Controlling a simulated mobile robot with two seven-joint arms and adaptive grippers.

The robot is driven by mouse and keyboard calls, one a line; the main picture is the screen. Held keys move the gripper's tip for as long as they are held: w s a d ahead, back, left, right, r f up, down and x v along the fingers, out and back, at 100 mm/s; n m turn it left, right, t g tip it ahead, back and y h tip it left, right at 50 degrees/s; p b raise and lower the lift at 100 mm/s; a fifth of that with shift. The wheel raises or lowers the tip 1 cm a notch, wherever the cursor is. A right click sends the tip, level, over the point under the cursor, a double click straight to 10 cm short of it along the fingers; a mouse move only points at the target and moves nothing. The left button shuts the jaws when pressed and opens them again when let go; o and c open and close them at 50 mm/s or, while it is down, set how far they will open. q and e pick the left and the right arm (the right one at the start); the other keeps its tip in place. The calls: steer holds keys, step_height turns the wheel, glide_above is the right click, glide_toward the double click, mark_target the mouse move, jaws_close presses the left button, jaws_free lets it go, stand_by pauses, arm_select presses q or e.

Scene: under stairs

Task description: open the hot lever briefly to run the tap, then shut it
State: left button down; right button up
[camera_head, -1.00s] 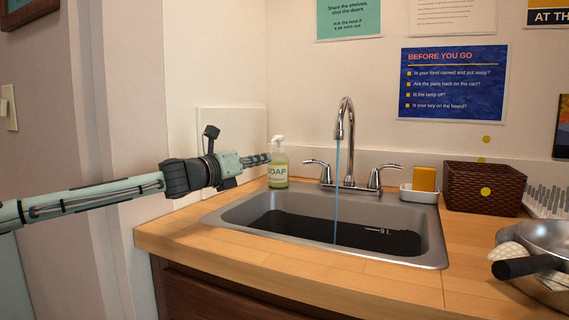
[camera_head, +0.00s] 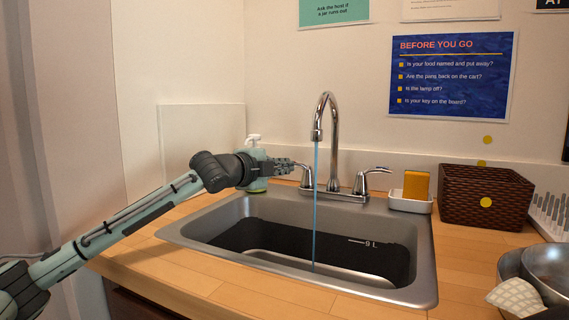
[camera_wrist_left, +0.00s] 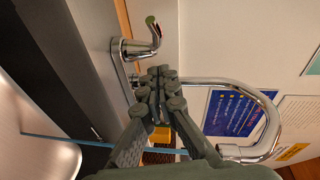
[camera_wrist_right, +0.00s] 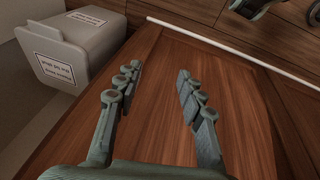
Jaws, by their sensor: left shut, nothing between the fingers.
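The chrome tap (camera_head: 327,125) stands behind the sink, and a thin blue stream of water (camera_head: 315,210) runs from its spout. The hot lever (camera_head: 306,181), on the left, is partly hidden behind my gripper in the head view. In the left wrist view the hot lever (camera_wrist_left: 138,47) shows a red mark near its tip. The right lever (camera_head: 372,173) points right. My left gripper (camera_head: 288,165) is shut and empty, close beside the hot lever; contact cannot be told. My right gripper (camera_wrist_right: 157,76) is open and empty before a wooden cabinet front, outside the head view.
The steel sink (camera_head: 425,285) has a dark inside with a litre mark. A soap bottle (camera_head: 254,183) stands behind my left gripper. A grey bin (camera_wrist_right: 95,45) is near my right gripper.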

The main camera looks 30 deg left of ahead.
mark_target(298, 164)
arm_select(q)
steer(key=w, duration=0.1)
steer(key=w+a, duration=0.1)
steer(key=w, duration=0.1)
steer(key=shift+w+a+f, duration=0.3)
steer(key=shift+w+a, duration=0.05)
steer(key=shift+w+a+f+p, duration=0.2)
steer(key=shift+w+a+p, duration=0.15)
steer(key=shift+w, duration=0.1)
arm_select(e)
steer(key=shift+f, duration=0.9)
arm_select(q)
steer(key=shift+a, duration=0.15)
